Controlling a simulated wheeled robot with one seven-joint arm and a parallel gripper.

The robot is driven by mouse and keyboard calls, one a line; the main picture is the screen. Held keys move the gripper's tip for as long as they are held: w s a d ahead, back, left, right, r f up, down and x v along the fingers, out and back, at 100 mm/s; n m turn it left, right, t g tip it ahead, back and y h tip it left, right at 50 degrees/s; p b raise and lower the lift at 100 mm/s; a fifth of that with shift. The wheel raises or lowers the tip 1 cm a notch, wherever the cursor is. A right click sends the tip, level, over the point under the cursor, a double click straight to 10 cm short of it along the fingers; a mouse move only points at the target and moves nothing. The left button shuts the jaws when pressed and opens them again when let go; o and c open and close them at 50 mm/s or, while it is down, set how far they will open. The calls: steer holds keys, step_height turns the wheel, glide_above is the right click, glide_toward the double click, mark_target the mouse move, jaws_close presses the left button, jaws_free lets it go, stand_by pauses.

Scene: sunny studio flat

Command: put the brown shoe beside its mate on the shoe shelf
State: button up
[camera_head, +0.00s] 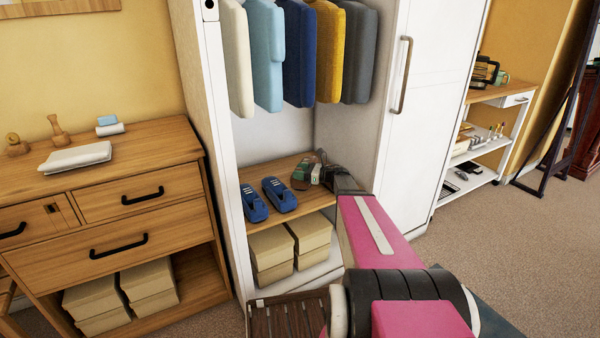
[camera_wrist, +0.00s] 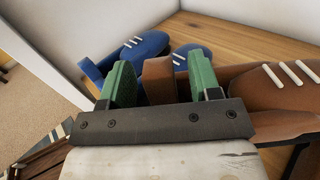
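My gripper (camera_head: 318,174) is low over the right part of the wardrobe shelf (camera_head: 262,170). In the wrist view its two green fingers (camera_wrist: 163,82) stand on either side of the upright brown collar of a brown shoe (camera_wrist: 158,80). Whether they press on it is not clear. Brown with white laces (camera_wrist: 285,78) shows to the right of the fingers. More brown (camera_wrist: 287,127), seemingly a second shoe close beside it, is mostly hidden by my gripper. In the head view the brown shoes are largely covered by my gripper.
Two blue shoes (camera_head: 253,203) (camera_head: 279,194) stand on the shelf to the left. Beige boxes (camera_head: 270,250) are below. Clothes (camera_head: 300,55) hang above. The open white door (camera_head: 425,110) is to the right. A dark slatted piece (camera_head: 285,318) is in front.

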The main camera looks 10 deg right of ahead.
steer(key=shift+r, duration=0.15)
steer(key=shift+s+d, duration=0.15)
steer(key=shift+d, duration=0.1)
steer(key=s+d+m+t+h, duration=0.1)
steer(key=d+m+t+h, duration=0.4)
steer(key=m+h, duration=0.7)
steer(key=s+d+m+t+h, duration=0.2)
steer(key=d+m+h, duration=0.4)
steer(key=m, duration=1.2)
steer(key=s+a+f+m+g, duration=0.3)
steer(key=s+a+m+g, duration=0.1)
steer(key=s, duration=0.4)
steer(key=s+a+f+m+g+y, duration=0.1)
steer(key=s+a+f+m+g, duration=0.2)
steer(key=s+a+m+g, duration=0.2)
steer(key=s+a+f+m+g+y, duration=0.1)
steer(key=s+a+f+m+g, duration=0.2)
steer(key=s+m+g, duration=0.3)
steer(key=s+a+m, duration=0.1)
steer(key=s+m, duration=0.2)
steer(key=s, duration=0.3)
steer(key=shift+a+f+m, duration=0.3)
steer(key=shift+f, duration=0.05)
